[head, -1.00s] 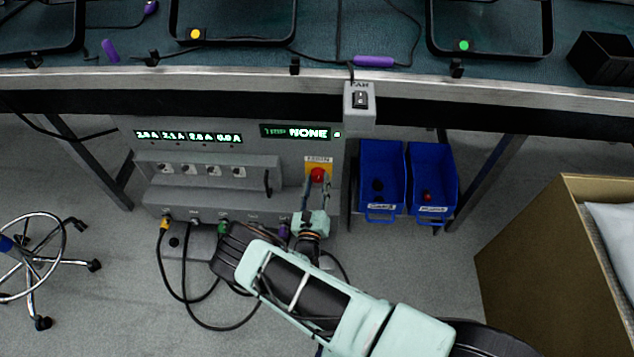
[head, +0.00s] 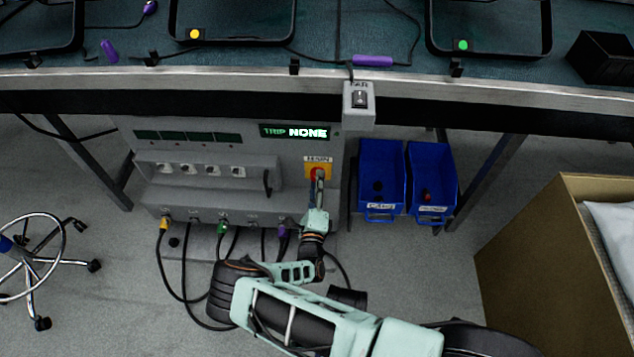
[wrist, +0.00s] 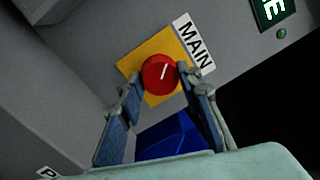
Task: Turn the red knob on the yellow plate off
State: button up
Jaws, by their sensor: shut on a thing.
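The red knob (wrist: 160,74) sits on the yellow plate (wrist: 132,62) under a white label reading MAIN (wrist: 194,44). A white line on the knob points up and slightly right in the wrist view. In the head view the yellow plate (head: 327,168) is on the front of the grey power box, with the knob (head: 317,171) partly hidden by my gripper. My gripper (wrist: 160,82) is shut on the knob, one finger on each side. It also shows in the head view (head: 318,178), with the wrist turned.
The grey box has a lit display reading TRIP NONE (head: 295,131) and dark meter windows (head: 188,136). Blue bins (head: 381,165) hang right of it. Cables hang below. A cardboard box (head: 530,250) stands at right.

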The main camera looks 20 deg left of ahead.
jog(key=shift+n, duration=0.6)
jog(key=o, duration=1.2)
jog(key=shift+c, duration=0.2)
